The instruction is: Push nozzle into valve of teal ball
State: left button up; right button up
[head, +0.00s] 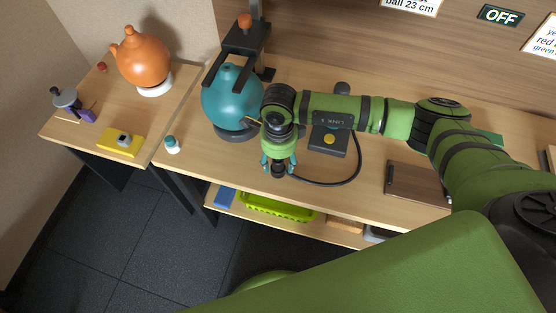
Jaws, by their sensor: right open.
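The teal ball (230,100) sits on a dark ring stand on the wooden bench, below a black upright frame. Its valve cannot be made out. A thin yellowish tip (250,121) shows at the ball's right side, partly hidden by my right arm; I cannot tell whether it is the nozzle or whether it touches the ball. My right gripper (279,168) points down near the bench's front edge, right of and in front of the ball. Its fingers are open, with a dark part between them. A black hose (345,181) runs close to it. My left gripper is out of view.
A black pump-like box (328,140) with a yellow button stands right of the gripper. A small white-and-teal bottle (172,145) is at the left. An orange ball (144,58) and a yellow block (121,142) are on the left table. A brown case (415,181) lies right.

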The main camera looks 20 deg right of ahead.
grip_shut()
jog(key=shift+w+r, duration=0.1)
jog(key=shift+r, duration=0.55)
notch_tip(320, 180, up, 3)
jog(key=shift+f+b, duration=0.1)
jog(key=shift+b, duration=0.7)
pick_arm(q)
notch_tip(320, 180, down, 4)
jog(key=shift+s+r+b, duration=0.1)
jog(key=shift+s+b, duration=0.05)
jog(key=shift+b, duration=0.95)
pick_arm(e)
jog(key=s+d+r, duration=0.3)
jog(key=s+r, duration=0.4)
jog(key=s, duration=0.4)
jog(key=shift+s, duration=0.2)
jog(key=shift+d, duration=0.1)
